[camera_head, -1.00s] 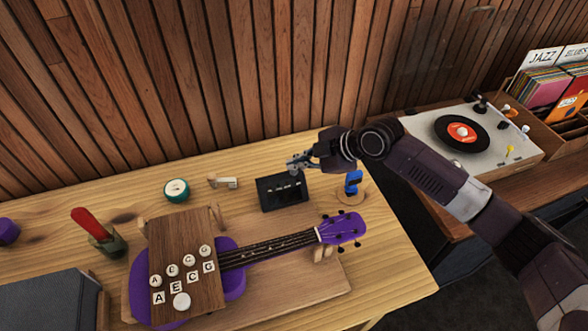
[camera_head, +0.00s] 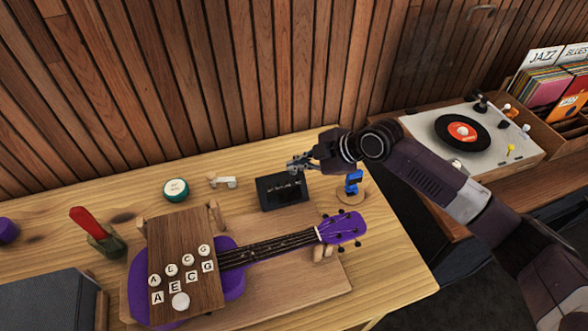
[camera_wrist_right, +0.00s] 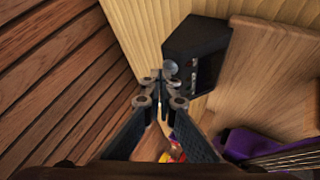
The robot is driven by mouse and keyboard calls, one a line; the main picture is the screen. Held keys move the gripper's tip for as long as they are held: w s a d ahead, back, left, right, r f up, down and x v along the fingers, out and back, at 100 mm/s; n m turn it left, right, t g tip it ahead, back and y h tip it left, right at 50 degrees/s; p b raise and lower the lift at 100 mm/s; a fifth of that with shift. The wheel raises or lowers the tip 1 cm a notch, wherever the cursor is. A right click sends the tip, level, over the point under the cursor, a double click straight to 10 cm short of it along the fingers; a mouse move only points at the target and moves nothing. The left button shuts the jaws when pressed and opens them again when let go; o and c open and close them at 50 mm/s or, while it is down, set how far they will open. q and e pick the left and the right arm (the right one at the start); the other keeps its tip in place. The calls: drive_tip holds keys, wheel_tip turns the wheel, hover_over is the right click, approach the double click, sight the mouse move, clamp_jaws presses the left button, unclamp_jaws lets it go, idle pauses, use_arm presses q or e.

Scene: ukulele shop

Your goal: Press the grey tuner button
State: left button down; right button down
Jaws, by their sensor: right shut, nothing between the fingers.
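The tuner (camera_head: 282,193) is a black box with a dark display, standing on the workbench near the back. Its display shows a line of small pale text that I cannot read surely. In the right wrist view the tuner (camera_wrist_right: 200,45) is at upper right, and a round grey button (camera_wrist_right: 171,67) shows at its edge. My right gripper (camera_head: 293,166) is shut and empty, with its fingertips at the tuner's upper edge. In the wrist view the fingertips (camera_wrist_right: 158,80) are right by the grey button; I cannot tell whether they touch it. My left gripper is not in view.
A purple ukulele (camera_head: 236,283) lies in front of the tuner, under a wooden board (camera_head: 180,240) with lettered buttons. A blue clip-like item (camera_head: 353,182) stands right of the tuner, and a green round tin (camera_head: 175,190) left. The slatted wall (camera_head: 250,70) rises close behind.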

idle(0.5)
drive_tip(key=shift+r+p, duration=0.35)
drive_tip(key=shift+r, duration=0.05)
wheel_tip(320, 180, up, 6)
drive_tip(key=p, duration=0.4)
drive_tip(key=shift+r+p, duration=0.1)
drive_tip(key=shift+p, duration=0.25)
idle(0.3)
